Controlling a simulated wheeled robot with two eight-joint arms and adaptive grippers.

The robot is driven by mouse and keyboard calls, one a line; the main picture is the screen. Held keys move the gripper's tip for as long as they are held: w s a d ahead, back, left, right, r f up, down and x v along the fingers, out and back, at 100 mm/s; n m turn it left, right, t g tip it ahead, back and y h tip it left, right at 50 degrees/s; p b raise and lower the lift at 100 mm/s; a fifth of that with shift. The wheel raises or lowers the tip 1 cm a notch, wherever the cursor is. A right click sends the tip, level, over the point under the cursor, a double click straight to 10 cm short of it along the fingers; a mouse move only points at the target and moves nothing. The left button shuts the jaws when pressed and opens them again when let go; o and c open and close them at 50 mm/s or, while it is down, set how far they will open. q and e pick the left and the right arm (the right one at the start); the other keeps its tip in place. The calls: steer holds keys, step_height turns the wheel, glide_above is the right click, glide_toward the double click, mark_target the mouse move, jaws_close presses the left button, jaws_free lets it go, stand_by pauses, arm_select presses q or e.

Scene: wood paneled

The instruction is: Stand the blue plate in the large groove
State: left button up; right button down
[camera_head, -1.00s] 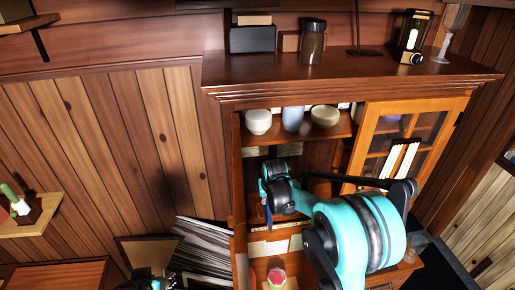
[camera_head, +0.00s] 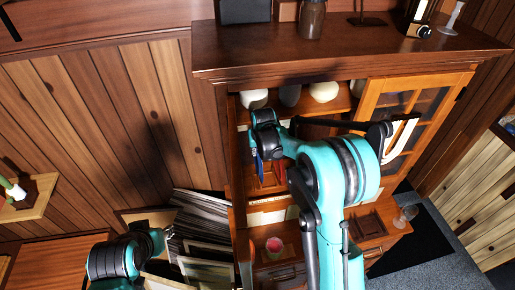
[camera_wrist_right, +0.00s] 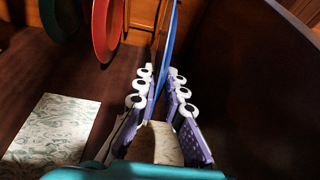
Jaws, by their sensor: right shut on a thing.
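The blue plate (camera_wrist_right: 167,50) shows edge-on in the right wrist view, upright between the finger pads of my right gripper (camera_wrist_right: 160,78), which is shut on it. In the head view a strip of the blue plate (camera_head: 260,165) shows below my right gripper (camera_head: 258,146), inside the open cabinet. My left gripper (camera_head: 160,240) is low at the left, by the stack of framed sheets; its jaws are too small to read. I cannot make out the large groove.
A red plate (camera_wrist_right: 107,28) and a dark green plate (camera_wrist_right: 60,18) stand left of the blue one. A patterned sheet (camera_wrist_right: 50,135) lies on the shelf. A dark panel (camera_wrist_right: 255,90) is close on the right. The cabinet's glazed door (camera_head: 425,100) hangs open.

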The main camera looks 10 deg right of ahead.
steer(key=b+x, duration=0.2)
steer(key=x, duration=0.1)
steer(key=b+x, duration=0.1)
steer(key=shift+s+f, duration=0.2)
steer(key=shift+f, duration=0.1)
stand_by(0.5)
steer(key=shift+w+t+b, duration=0.25)
steer(key=shift+t+b, duration=0.45)
steer(key=shift+s, duration=0.3)
stand_by(0.6)
